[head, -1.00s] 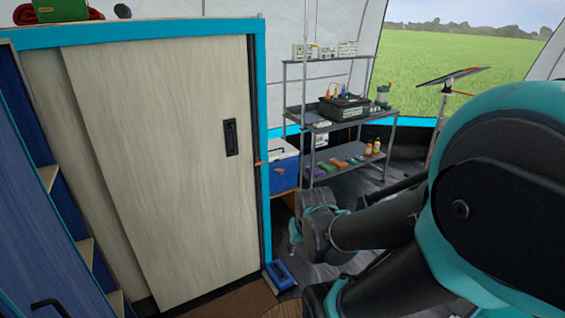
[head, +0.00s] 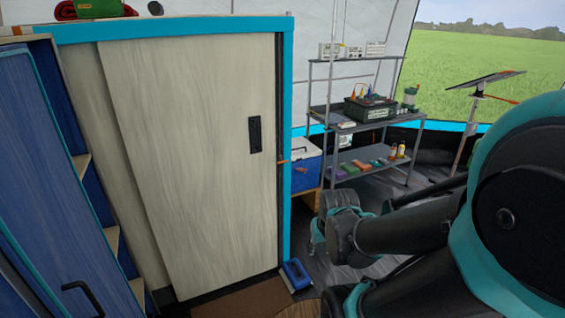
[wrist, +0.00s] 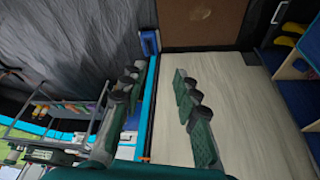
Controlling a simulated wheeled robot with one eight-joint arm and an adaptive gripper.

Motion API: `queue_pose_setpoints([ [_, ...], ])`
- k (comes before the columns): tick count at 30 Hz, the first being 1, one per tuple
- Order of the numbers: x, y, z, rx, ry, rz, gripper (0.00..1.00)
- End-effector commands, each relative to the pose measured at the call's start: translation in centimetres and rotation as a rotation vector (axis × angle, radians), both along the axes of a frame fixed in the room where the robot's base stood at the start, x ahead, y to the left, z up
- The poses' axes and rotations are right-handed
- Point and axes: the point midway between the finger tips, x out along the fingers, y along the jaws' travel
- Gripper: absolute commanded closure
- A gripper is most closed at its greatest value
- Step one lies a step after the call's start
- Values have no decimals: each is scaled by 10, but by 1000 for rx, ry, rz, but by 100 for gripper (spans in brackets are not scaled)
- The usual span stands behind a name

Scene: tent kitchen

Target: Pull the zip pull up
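I cannot make out a zip pull for certain in either view. A small orange piece (head: 283,161) sticks out at the right edge of the sliding-door cabinet (head: 195,160); I cannot tell what it is. In the wrist view my gripper (wrist: 156,80) is open and empty, its two green fingers spread apart. The cabinet's pale door (wrist: 240,110) and teal frame lie behind the fingers. In the head view my arm reaches in from the right, in front of the shelving, and its gripper end is mostly hidden.
A metal rack (head: 365,130) with equipment and bottles stands behind my arm. A blue cooler (head: 303,170) is beside the cabinet. A blue-handled item (head: 296,275) lies on the floor at the cabinet's corner. An open blue cupboard (head: 45,170) is at left.

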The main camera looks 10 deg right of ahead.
Motion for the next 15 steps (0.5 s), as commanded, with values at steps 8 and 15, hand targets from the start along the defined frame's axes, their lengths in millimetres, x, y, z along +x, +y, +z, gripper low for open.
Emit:
queue_pose_setpoints([
  [8, 0, 0, 0, 0, 0, 0, 69],
  [15, 17, 7, 6, 46, 10, -10, 68],
])
